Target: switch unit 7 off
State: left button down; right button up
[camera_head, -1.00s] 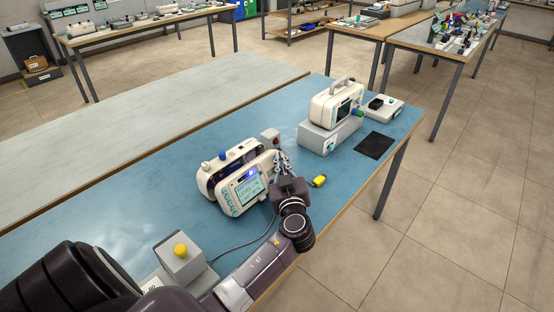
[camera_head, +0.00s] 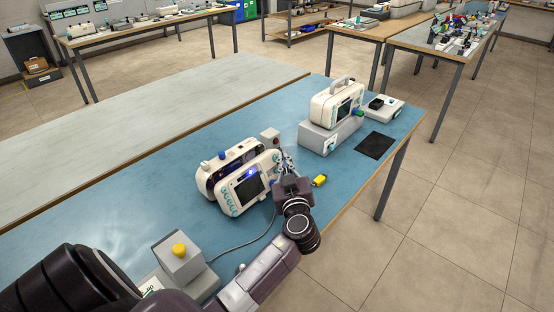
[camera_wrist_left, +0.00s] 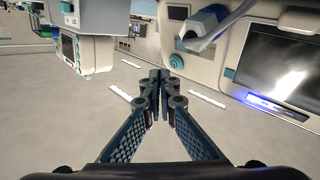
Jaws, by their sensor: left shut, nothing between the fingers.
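Two white monitors stand close together on the blue table (camera_head: 110,190). The front monitor (camera_head: 268,163) has a dark screen, a lit blue light above it and teal buttons. It fills the right of the left wrist view (camera_wrist_left: 222,62), its screen dark and a blue-violet light glowing. The rear monitor (camera_head: 206,178) is partly hidden behind it. No unit number is legible. My left gripper (camera_head: 283,158) is shut and empty by the front monitor's right side; its fingertips also show in the left wrist view (camera_wrist_left: 160,75). Contact cannot be told. My right gripper is not in view.
A third monitor (camera_head: 323,107) stands on a grey block (camera_head: 323,139) farther right. A black mat (camera_head: 374,145), a yellow object (camera_head: 319,181) and a grey box with a yellow button (camera_head: 178,268) are also on the table. A cable runs beside my left arm.

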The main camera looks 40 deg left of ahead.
pick_arm(q)
jog(key=shift+d, duration=0.1)
jog(key=d, duration=0.1)
jog(key=d+r, duration=0.1)
jog(key=d, duration=0.1)
jog(key=d+r, duration=0.1)
jog(key=shift+s+d+r+b, duration=0.1)
jog(key=shift+s+d+b, duration=0.05)
jog(key=shift+b, duration=0.15)
dwell(0.9)
